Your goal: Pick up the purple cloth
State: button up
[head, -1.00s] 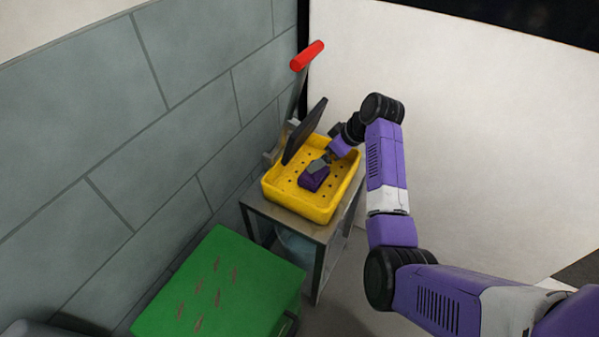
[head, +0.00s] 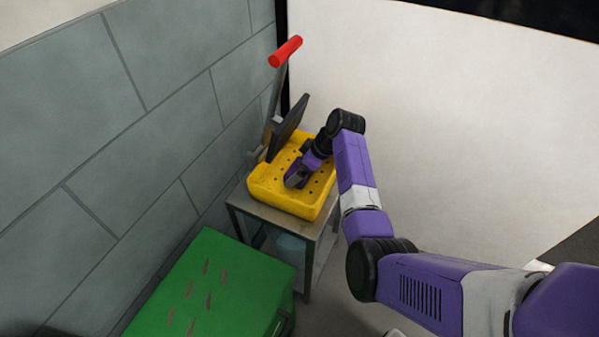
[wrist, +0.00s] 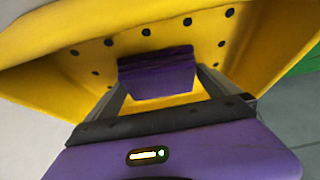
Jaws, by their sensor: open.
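The purple cloth (wrist: 157,72) is a small folded block lying on the floor of the yellow perforated tray (wrist: 85,62). In the head view the cloth (head: 293,181) is mostly hidden by my gripper, and the tray (head: 268,193) stands on a small metal table. My gripper (head: 299,172) reaches down into the tray, right over the cloth. In the wrist view my gripper (wrist: 160,78) is open, with one finger at each side of the cloth. I cannot tell whether the fingers touch it.
A dark flat panel (head: 287,128) and a red-handled tool (head: 286,51) stand behind the tray, by the grey block wall (head: 130,140). A green-topped cabinet (head: 215,285) stands in front. The metal table (head: 275,215) shows a narrow free edge.

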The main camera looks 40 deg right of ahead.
jog(key=c, duration=1)
jog(key=shift+c, duration=0.2)
jog(key=shift+r, duration=0.1)
jog(key=shift+s+r, duration=0.15)
jog(key=shift+r, duration=0.1)
notch_tip(320, 180, up, 7)
jog(key=shift+d+f+p, duration=0.1)
jog(key=shift+f+p, duration=0.05)
jog(key=shift+p, duration=0.15)
jog(key=s+d, duration=0.2)
jog(key=s, duration=0.4)
jog(key=s+d, duration=0.2)
jog(key=s, duration=0.4)
jog(key=s+d, duration=0.2)
jog(key=s, duration=0.4)
jog(key=shift+s+d+f, duration=0.15)
jog(key=shift+s+d, duration=0.1)
jog(key=shift+d, duration=0.05)
